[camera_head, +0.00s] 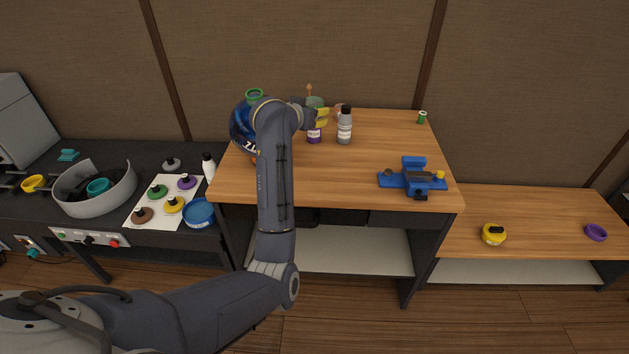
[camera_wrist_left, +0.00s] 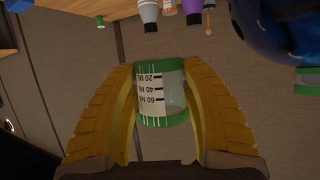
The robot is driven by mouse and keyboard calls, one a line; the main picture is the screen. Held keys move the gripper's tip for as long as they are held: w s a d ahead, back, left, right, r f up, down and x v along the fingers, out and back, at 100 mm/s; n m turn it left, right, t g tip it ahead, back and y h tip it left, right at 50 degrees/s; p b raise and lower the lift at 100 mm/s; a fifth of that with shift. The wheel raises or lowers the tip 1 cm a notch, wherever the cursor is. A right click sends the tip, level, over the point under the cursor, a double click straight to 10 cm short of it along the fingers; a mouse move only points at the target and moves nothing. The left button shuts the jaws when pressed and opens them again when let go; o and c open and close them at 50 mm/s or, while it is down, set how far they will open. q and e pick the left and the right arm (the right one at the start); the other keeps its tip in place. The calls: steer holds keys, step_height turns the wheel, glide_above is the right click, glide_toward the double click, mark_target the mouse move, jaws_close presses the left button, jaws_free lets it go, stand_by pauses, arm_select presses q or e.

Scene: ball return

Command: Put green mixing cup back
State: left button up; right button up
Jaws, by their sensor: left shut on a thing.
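The green mixing cup (camera_wrist_left: 162,92) is a clear cup with green ends and a white measuring scale. It sits between the two yellow fingers of my left gripper (camera_wrist_left: 160,85) in the left wrist view, with a finger against each side. In the head view the cup (camera_head: 315,101) shows pale green above the back of the wooden table, partly hidden by my left gripper (camera_head: 320,116). In that view my left forearm crosses in front of the table. My right gripper is not in view.
A blue vise (camera_head: 412,179) is at the table's front right. Bare wood lies between bottles and vise.

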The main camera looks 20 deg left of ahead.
arm_select(q)
steer(key=shift+s+d+f+h, duration=0.2)
steer(key=shift+d+f, duration=0.15)
steer(key=shift+d, duration=0.05)
steer(key=shift+s+d+f+h, duration=0.15)
steer(key=shift+d+f+h, duration=0.05)
steer(key=shift+d+f, duration=0.2)
glide_above(318, 180)
step_height(318, 180, down, 15)
steer(key=shift+s+d+r, duration=0.1)
steer(key=shift+s+r, duration=0.05)
steer(key=shift+f, duration=2.75)
steer(key=shift+f, duration=0.1)
steer(key=o, duration=1.2)
